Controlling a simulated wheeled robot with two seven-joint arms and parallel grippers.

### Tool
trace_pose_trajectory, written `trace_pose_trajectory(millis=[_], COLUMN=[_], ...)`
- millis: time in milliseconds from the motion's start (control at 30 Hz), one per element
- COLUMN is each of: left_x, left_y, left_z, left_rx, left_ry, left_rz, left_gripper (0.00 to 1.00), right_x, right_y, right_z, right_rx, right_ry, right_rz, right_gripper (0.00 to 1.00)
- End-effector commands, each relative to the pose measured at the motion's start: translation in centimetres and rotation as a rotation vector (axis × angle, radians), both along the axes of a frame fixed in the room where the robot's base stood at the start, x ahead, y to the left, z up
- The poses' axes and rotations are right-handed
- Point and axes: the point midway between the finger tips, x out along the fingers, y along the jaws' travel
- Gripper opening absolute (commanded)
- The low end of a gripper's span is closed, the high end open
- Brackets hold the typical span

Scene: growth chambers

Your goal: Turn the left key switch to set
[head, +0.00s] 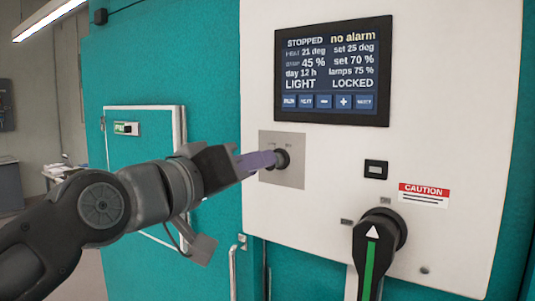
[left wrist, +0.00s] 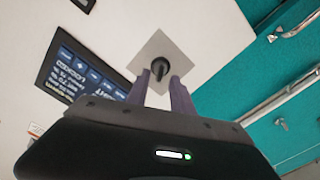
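The key switch is a black knob (head: 283,158) on a square grey metal plate (head: 290,178), set in the white panel below the screen. In the left wrist view the knob (left wrist: 159,67) sits in the middle of the tilted plate (left wrist: 178,52). My left gripper (head: 268,161) comes in from the left, its purple fingers at the knob. In the left wrist view the gripper (left wrist: 159,84) is open, one finger on each side just short of or around the knob; I cannot tell whether they touch it. Small plate labels are unreadable. My right gripper is out of view.
The screen (head: 333,72) above reads STOPPED, no alarm, LIGHT, LOCKED. A black rotary handle (head: 378,240) with a green stripe stands out lower right, near a small black module (head: 376,170) and a caution label (head: 424,195). A teal door (head: 140,150) lies behind my arm.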

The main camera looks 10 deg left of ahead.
Motion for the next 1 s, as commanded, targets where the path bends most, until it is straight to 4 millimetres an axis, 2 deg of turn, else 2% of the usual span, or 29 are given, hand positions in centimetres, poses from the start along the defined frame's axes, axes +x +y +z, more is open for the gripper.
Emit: trace_pose_trajectory(millis=[100, 233, 600, 933, 1000], left_x=[1.9, 3.2, 3.9, 3.8, 3.8], left_y=[-0.7, -1.3, -1.5, -1.5, -1.5], left_z=[0.2, 0.2, 0.0, 0.0, 0.0], left_rx=[0.000, 0.001, 0.000, 0.000, 0.000], left_ry=[0.003, 0.000, -0.002, -0.001, -0.001], left_rz=[-0.001, -0.001, 0.001, 0.001, 0.001], left_gripper=[0.28, 0.28, 0.28, 0.01, 0.00], right_x=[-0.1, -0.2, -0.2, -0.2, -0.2], right_y=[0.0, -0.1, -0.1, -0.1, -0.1], right_z=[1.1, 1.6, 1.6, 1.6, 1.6], right_rx=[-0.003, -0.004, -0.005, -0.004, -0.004], right_ry=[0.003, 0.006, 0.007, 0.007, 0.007], right_rz=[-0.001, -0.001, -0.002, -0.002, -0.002], right_gripper=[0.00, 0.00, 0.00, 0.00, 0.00])
